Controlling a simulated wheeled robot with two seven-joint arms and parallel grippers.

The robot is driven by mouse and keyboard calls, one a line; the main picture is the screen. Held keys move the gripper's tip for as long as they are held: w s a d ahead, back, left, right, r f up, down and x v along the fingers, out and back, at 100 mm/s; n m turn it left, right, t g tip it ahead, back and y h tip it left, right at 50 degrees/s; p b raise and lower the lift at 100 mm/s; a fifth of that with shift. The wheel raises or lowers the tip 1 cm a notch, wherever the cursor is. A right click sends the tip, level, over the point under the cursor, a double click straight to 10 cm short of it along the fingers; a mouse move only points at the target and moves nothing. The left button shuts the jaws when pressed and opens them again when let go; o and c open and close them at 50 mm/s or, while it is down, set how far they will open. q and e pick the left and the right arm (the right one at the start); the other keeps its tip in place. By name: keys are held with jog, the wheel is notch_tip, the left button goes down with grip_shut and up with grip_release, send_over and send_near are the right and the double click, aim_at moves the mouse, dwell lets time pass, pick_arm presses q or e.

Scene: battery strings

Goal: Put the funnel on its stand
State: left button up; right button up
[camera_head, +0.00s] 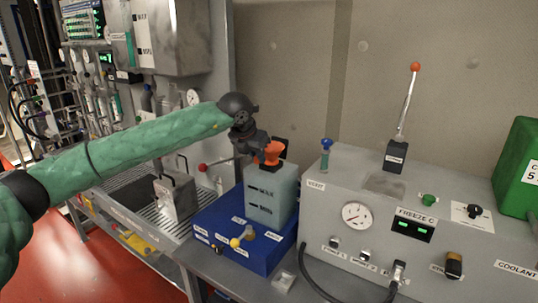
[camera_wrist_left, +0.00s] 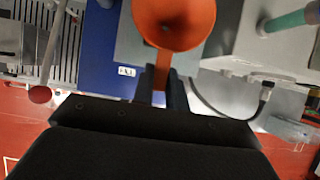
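The orange funnel (camera_head: 268,153) is at my left gripper (camera_head: 262,148), over the top of a grey box (camera_head: 270,197). In the left wrist view the funnel (camera_wrist_left: 175,22) shows its wide mouth and a dark central hole. Its orange handle runs down between the fingers of my left gripper (camera_wrist_left: 161,88), which are shut on it. In the head view the wrist hides part of the funnel, and I cannot tell whether its lower end touches the box or sits inside it. I cannot make out with certainty which thing is the funnel's stand. My right gripper is not in view.
The grey box stands on a blue base (camera_head: 232,240) with labels and a yellow knob. A grey console (camera_head: 335,222) with a gauge, a red-tipped lever (camera_head: 407,105) and a blue-capped vial (camera_head: 326,155) is right of it. A metal grate (camera_head: 130,197) lies left.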

pick_arm(q)
jog(key=shift+r, duration=0.1)
grip_shut()
jog(key=shift+r, duration=0.1)
jog(key=shift+r+b, duration=0.55)
jog(key=shift+r, duration=1.05)
jog(key=shift+r, duration=0.15)
